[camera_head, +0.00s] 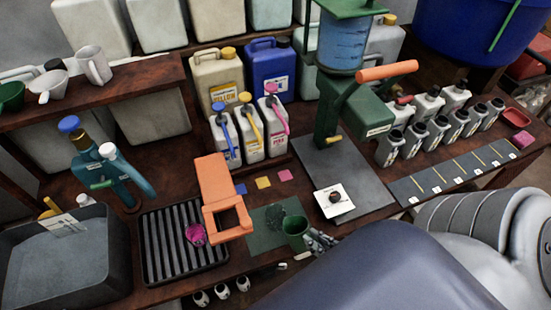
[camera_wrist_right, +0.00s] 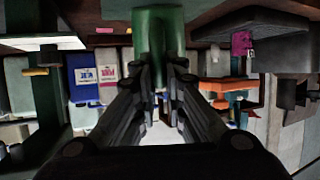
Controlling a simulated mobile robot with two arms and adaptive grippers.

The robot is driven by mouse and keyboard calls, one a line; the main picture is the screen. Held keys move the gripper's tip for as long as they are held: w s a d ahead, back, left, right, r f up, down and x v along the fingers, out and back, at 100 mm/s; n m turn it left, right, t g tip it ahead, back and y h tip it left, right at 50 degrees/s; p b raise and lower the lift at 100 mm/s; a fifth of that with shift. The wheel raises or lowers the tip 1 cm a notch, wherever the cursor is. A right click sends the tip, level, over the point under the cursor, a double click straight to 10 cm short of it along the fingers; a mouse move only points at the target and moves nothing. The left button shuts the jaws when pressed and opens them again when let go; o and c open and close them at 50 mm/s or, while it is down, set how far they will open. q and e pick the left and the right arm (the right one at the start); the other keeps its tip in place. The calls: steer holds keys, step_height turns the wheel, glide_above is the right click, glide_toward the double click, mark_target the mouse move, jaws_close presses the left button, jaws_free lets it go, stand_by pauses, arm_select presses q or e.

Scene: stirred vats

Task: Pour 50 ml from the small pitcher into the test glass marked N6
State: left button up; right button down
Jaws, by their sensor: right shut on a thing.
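A small green vessel (camera_head: 295,226), open at the top, is at the front of the bench by a dark green mat; I take it for the small pitcher. My right gripper (camera_head: 318,240) reaches it from the right and is shut on it. In the right wrist view, which looks upside down, the green vessel (camera_wrist_right: 158,32) is between the two fingers (camera_wrist_right: 161,75). I cannot tell whether it touches the mat. Three small white vessels (camera_head: 222,291) stand below the front edge; I can read no N6 on any vessel. My left gripper is not in view.
A black ribbed rack (camera_head: 160,255) holds a magenta piece (camera_head: 195,234). An orange frame (camera_head: 216,185) stands beside it. A green press-like stand (camera_head: 345,115) is behind a white square plate (camera_head: 333,200). Several dark-lidded bottles (camera_head: 413,140) and a numbered strip (camera_head: 440,178) are right.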

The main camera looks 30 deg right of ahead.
mark_target(308, 226)
steer(key=shift+w+a+r+g+p, duration=0.1)
steer(key=shift+w+r+g+p, duration=0.3)
steer(key=shift+w+r+p, duration=0.3)
steer(key=w+r+g+p, duration=0.1)
steer(key=p, duration=0.1)
steer(key=w+r+g+p, duration=0.1)
steer(key=p, duration=0.1)
steer(key=shift+w+a+r, duration=0.15)
steer(key=shift+w+r, duration=0.05)
steer(key=shift+r, duration=0.2)
arm_select(q)
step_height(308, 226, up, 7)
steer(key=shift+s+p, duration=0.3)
steer(key=shift+p, duration=0.1)
arm_select(e)
steer(key=shift+w, duration=0.1)
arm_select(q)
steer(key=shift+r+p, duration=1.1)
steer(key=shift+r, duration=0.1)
arm_select(e)
steer(key=shift+w+a+r+g+h, duration=0.1)
steer(key=shift+w+r+g+h, duration=0.2)
steer(key=shift+w+r+g, duration=0.35)
arm_select(q)
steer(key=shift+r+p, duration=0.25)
steer(key=shift+p, duration=0.05)
arm_select(e)
steer(key=shift+w+g, duration=0.1)
steer(key=shift+g, duration=0.15)
